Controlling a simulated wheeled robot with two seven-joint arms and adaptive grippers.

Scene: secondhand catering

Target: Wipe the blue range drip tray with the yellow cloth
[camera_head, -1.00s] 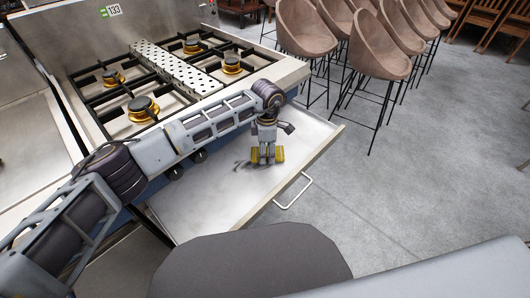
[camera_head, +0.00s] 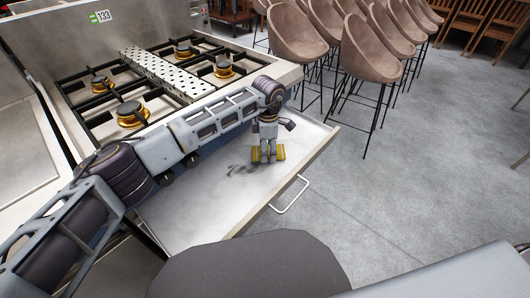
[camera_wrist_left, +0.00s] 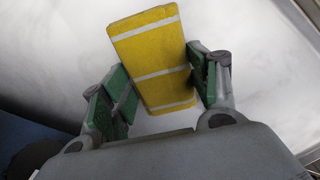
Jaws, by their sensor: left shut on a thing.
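The drip tray (camera_head: 205,215) is pulled out below the range, a pale metal surface with a wire handle (camera_head: 291,195) at its front edge. A dark smudge (camera_head: 243,169) lies on it, left of my gripper. My left gripper (camera_head: 267,150) points down over the tray and is shut on the yellow cloth (camera_head: 256,155). In the left wrist view the cloth (camera_wrist_left: 152,58) is a folded yellow block with white stripes between the green-padded fingers (camera_wrist_left: 163,92). The cloth appears to be at the tray surface; contact is not clear. My right gripper is not in view.
The range top (camera_head: 190,52) with black grates and several brass burners stands behind the tray, tagged 133. Brown bar stools (camera_head: 370,48) stand at the back right. A dark rounded seat-like shape (camera_head: 255,265) is at the bottom. The grey floor (camera_head: 420,160) at right is clear.

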